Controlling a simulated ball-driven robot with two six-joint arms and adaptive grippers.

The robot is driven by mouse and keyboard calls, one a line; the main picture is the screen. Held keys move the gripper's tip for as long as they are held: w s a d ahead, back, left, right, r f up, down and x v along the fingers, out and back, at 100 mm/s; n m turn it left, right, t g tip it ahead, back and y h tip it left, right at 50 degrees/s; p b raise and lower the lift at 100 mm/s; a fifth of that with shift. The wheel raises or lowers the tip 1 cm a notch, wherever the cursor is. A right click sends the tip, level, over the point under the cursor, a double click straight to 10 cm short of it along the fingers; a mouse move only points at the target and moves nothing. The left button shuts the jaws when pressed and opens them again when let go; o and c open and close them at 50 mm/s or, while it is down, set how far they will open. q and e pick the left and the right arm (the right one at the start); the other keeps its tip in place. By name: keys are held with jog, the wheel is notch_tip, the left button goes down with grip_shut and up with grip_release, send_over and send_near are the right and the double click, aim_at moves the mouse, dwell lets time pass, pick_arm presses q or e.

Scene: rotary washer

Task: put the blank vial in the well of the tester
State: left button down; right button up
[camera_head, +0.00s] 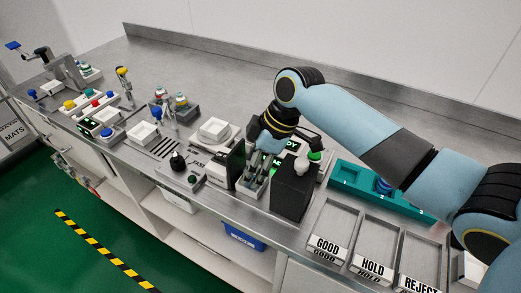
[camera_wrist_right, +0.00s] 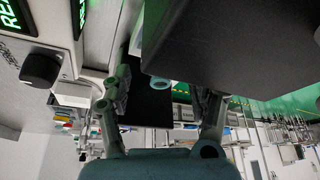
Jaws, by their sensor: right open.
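My right gripper (camera_head: 262,160) reaches down between a dark upright panel and a black box (camera_head: 293,188) on the bench. In the wrist view its two fingers (camera_wrist_right: 160,84) are apart, so it is open. A small pale teal ring (camera_wrist_right: 160,84) shows between the fingertips; it may be the top of the vial, but I cannot tell if it sits in a well. A green lit display (camera_head: 291,145) on the tester shows behind the gripper. The well is not clearly seen. My left gripper is not in view.
A teal rack (camera_head: 350,177) stands right of the black box, partly behind my arm. Trays marked GOOD (camera_head: 330,226), HOLD (camera_head: 374,236) and REJECT (camera_head: 419,255) lie at the front right. Several devices stand to the left. The bench's back strip is clear.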

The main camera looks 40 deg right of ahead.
jog(key=v, duration=1.1)
jog(key=shift+r, duration=0.15)
jog(key=shift+s+d, duration=0.1)
jog(key=shift+s, duration=0.1)
